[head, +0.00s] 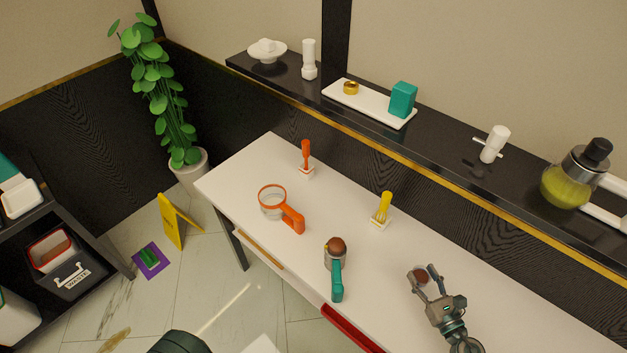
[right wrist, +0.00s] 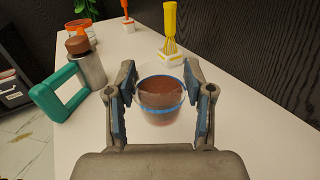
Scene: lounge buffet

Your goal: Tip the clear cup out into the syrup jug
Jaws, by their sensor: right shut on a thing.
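The clear cup (right wrist: 160,100) holds brown contents and sits upright between the fingers of my right gripper (right wrist: 158,84) in the right wrist view. In the head view the cup (head: 421,274) is small at the tips of my right gripper (head: 426,280), over the white table. I cannot tell whether its base touches the table. A metal jug with a teal handle and brown top (head: 335,256) stands left of the gripper, apart from it; it also shows in the right wrist view (right wrist: 92,70). No label shows which vessel is the syrup jug. My left gripper is out of view.
An orange-handled clear vessel (head: 272,203), an orange utensil in a stand (head: 306,158) and a yellow whisk in a stand (head: 382,210) are on the white table (head: 250,165). A carafe of yellow-green liquid (head: 568,185) stands on the dark shelf (head: 450,145). Table between cup and teal-handled jug is clear.

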